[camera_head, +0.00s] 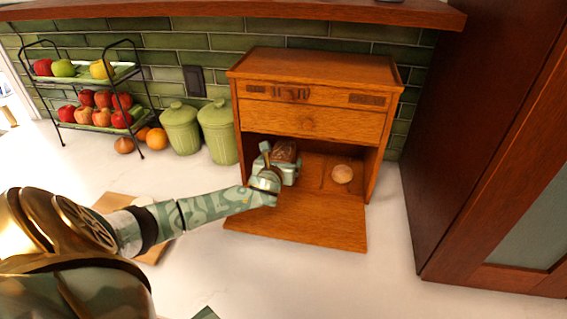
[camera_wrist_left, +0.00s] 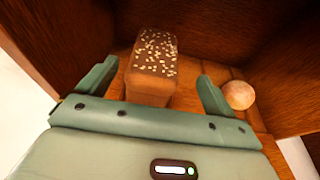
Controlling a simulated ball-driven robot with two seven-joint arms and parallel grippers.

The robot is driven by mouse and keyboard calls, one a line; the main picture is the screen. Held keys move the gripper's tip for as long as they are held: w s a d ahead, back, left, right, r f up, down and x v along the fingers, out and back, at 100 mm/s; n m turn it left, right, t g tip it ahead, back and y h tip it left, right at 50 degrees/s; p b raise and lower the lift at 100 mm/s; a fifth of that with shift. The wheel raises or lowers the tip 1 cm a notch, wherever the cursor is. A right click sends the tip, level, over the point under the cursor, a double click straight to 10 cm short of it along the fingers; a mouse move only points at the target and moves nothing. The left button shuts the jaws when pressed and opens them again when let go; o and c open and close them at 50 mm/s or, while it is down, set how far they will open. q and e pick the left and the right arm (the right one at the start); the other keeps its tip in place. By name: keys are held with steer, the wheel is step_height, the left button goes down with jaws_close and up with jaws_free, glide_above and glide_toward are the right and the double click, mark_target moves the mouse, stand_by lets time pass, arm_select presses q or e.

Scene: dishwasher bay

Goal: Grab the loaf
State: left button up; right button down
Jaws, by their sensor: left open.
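The loaf (camera_head: 285,151) is brown and lies inside the open lower compartment of a wooden bread box (camera_head: 315,72). In the left wrist view the loaf (camera_wrist_left: 155,62) has a dark top with pale flakes. Its near end is between the open fingers of my left gripper (camera_wrist_left: 148,90), with a gap to each finger. In the head view my left gripper (camera_head: 279,160) reaches into the compartment from the left and partly covers the loaf. My right gripper is not in view.
A round bun (camera_head: 342,174) sits right of the loaf, near the right finger in the wrist view. The compartment's door (camera_head: 300,222) lies folded down on the counter. Green canisters (camera_head: 217,131) and a fruit stand (camera_head: 92,95) are left. A tall wooden cabinet (camera_head: 480,130) stands right.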

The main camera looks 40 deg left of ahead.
mark_target(281, 155)
arm_select(q)
steer(key=b+x, duration=0.1)
steer(key=x, duration=0.1)
steer(key=b+x, duration=0.1)
steer(key=x, duration=0.2)
steer(key=shift+a, duration=0.35)
steer(key=shift+s+r, duration=0.1)
steer(key=shift+r, duration=0.05)
steer(key=c, duration=1.3)
